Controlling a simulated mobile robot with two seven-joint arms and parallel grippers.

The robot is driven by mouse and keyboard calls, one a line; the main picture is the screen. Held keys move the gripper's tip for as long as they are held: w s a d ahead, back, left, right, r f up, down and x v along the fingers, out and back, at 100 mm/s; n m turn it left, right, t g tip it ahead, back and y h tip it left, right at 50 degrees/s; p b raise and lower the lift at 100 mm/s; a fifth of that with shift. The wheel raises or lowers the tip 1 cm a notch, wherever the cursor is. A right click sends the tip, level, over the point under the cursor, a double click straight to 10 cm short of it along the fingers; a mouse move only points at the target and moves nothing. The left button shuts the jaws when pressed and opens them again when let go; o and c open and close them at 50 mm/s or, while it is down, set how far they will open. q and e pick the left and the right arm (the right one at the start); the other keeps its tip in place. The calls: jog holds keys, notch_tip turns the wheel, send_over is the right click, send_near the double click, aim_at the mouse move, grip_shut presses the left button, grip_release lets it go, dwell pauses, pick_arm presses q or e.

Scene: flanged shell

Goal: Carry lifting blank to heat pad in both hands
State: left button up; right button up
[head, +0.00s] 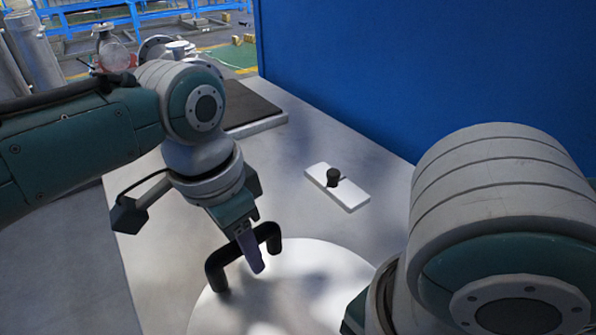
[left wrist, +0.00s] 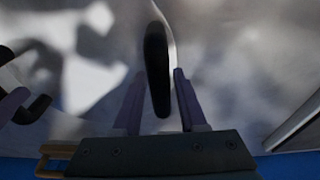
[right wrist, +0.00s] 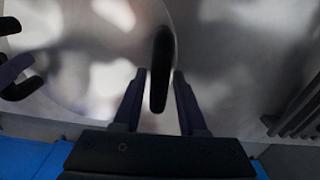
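The lifting blank (head: 310,305) is a pale round disc lying on the grey table at the bottom middle of the head view. A black bar handle (head: 217,262) stands on it. My left gripper (head: 250,252) is at this handle; in the left wrist view its purple fingers stand apart on both sides of the black bar (left wrist: 157,70), with a slim gap. The right wrist view shows my right gripper (right wrist: 160,95) likewise, fingers apart around another black bar (right wrist: 160,65). My right arm hides that side in the head view. A dark flat pad (head: 252,110), apparently the heat pad, lies behind my left arm.
A small white plate with a black knob (head: 352,197) lies on the table beyond the disc. A blue wall (head: 350,60) bounds the table at the right. Flanged metal parts (head: 160,47) stand at the far left. The table between disc and pad is mostly clear.

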pick_arm(q)
grip_shut()
pick_arm(e)
grip_shut()
dwell(0.7)
